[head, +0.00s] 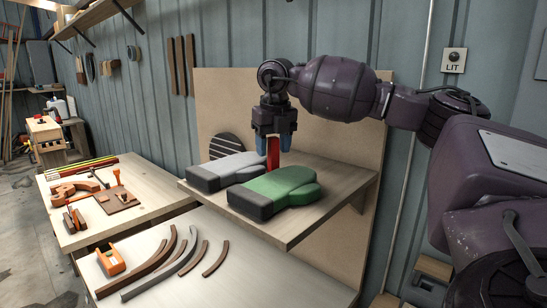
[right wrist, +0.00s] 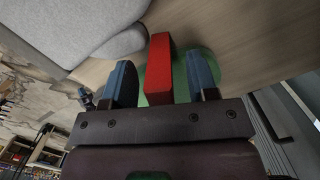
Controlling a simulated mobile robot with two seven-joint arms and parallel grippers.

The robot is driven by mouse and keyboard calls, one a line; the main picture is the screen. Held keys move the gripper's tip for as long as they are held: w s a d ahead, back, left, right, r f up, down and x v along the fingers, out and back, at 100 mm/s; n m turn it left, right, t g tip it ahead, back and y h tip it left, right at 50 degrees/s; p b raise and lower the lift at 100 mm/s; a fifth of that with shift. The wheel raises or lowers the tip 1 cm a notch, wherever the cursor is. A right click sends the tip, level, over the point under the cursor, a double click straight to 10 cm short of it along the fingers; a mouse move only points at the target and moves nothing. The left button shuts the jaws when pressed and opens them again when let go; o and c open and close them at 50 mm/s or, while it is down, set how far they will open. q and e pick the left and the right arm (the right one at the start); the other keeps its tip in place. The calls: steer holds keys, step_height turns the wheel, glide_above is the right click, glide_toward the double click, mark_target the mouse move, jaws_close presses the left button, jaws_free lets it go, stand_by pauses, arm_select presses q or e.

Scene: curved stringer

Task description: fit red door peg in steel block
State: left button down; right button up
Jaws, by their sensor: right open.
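The red peg (head: 273,150) stands upright over the wooden shelf, behind the green mitten, which hides its lower end. In the right wrist view the red peg (right wrist: 159,68) shows between the two blue fingers. My right gripper (head: 273,143) points down around the peg. Its fingers are open, with a visible gap on each side of the peg in the right wrist view (right wrist: 163,78). I cannot make out a steel block in either view. My left gripper is not in view.
A grey mitten (head: 232,168) and a green mitten (head: 285,186) lie on the shelf (head: 305,226) in front of the peg. Below are curved strips (head: 180,265) and an orange tool (head: 110,262) on a bench. A side table (head: 150,192) holds more tools.

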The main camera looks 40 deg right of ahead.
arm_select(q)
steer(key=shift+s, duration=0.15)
arm_select(e)
steer(key=shift+f, duration=0.15)
steer(key=shift+c, duration=0.9)
jaws_close()
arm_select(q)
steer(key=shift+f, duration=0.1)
